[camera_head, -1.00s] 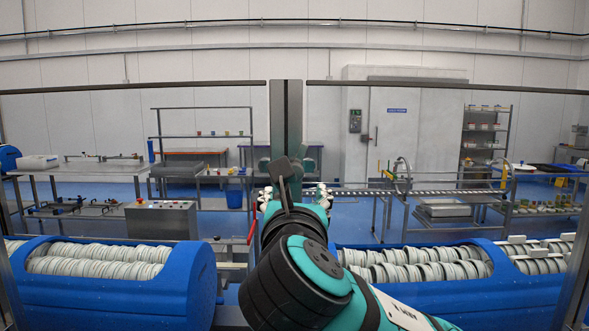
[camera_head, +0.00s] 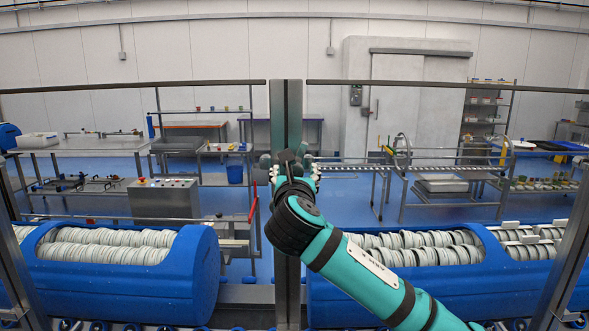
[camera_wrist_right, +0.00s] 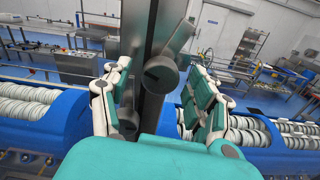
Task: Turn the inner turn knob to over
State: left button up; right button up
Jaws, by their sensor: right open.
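A dark grey round knob (camera_wrist_right: 160,74) with a slot across its face is on the upright steel post (camera_head: 286,115). In the right wrist view it shows between the fingertips of my right gripper (camera_wrist_right: 158,68), with gaps visible on both sides. A bar-shaped handle (camera_wrist_right: 181,37) is above it and another dark rounded part (camera_wrist_right: 128,118) is below left. I cannot tell which of these is the inner one. My right gripper is open in front of the post; in the head view it (camera_head: 292,171) partly hides the knobs. My left gripper is not in view.
Blue tub carriers with rows of pale rings stand left (camera_head: 120,290) and right (camera_head: 400,300) of the post. A control box (camera_head: 163,199) is at the left. A red-handled lever (camera_head: 254,203) is just left of the post. Angled steel posts flank the view.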

jog(key=shift+c, duration=0.2)
jog(key=c, duration=1.1)
jog(key=shift+m, duration=0.3)
jog(key=shift+m+b, duration=2.65)
jog(key=shift+m, duration=3.75)
